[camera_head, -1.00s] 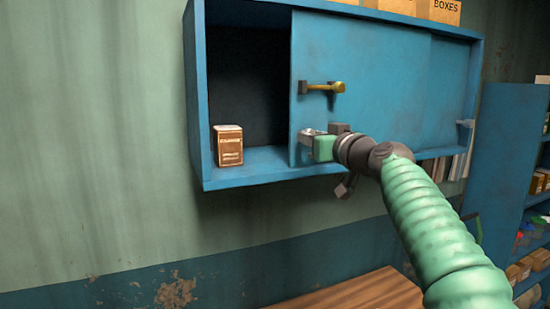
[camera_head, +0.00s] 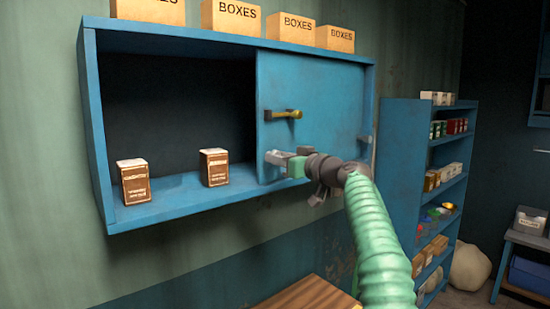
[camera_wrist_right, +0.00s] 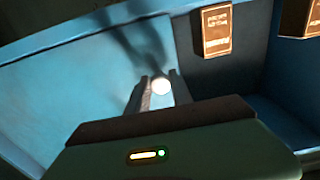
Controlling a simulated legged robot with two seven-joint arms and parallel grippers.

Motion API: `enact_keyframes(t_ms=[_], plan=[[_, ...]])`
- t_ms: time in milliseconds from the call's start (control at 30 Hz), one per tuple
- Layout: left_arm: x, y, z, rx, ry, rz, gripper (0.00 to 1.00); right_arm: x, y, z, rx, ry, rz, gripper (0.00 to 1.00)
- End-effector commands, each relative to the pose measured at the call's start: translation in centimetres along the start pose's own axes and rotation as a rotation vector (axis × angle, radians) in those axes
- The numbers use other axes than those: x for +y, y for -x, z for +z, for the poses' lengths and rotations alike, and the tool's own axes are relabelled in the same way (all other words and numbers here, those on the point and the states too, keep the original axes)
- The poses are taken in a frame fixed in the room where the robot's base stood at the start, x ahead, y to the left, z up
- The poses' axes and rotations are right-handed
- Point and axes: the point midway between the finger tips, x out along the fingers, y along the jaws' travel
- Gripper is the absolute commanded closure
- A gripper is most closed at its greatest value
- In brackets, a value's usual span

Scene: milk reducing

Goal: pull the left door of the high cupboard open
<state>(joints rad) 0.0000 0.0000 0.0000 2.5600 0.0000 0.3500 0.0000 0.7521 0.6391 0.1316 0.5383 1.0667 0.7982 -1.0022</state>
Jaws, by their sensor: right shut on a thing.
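The blue high cupboard (camera_head: 168,215) hangs on the wall in the head view, its left half open to a dark inside. The left door (camera_head: 318,90) stands over the right part. A yellow-and-dark bar handle (camera_head: 282,114) is on this door. My right gripper (camera_head: 278,158) is at the door's lower left, below that bar. In the right wrist view its fingers (camera_wrist_right: 160,90) are shut on a pale round knob (camera_wrist_right: 161,86) in front of the blue door (camera_wrist_right: 85,85). The right arm partly covers the door's lower part. My left gripper is not in view.
Two brown cartons stand on the cupboard floor, one at the left (camera_head: 134,182) and one nearer the door (camera_head: 214,168). Several boxes (camera_head: 238,18) stand on top. A blue shelf rack (camera_head: 400,150) is at the right, a wooden surface (camera_head: 310,294) below.

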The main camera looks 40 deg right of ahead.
Motion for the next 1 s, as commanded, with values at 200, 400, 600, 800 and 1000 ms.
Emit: enact_keyframes(t_ms=[200,400,600,800,1000], plan=[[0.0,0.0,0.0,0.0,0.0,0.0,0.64,0.0,0.0,0.1,-0.001,0.0,0.0,0.68],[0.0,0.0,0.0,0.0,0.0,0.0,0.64,0.0,0.0,0.1,0.0,0.0,0.0,0.52],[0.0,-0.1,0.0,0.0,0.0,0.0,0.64,-0.1,0.0,0.1,0.0,0.0,0.0,0.52],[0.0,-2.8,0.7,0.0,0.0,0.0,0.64,0.1,2.5,0.8,0.002,0.003,0.003,0.52],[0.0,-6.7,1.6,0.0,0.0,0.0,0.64,0.1,8.4,1.1,0.002,0.003,0.005,0.52]])
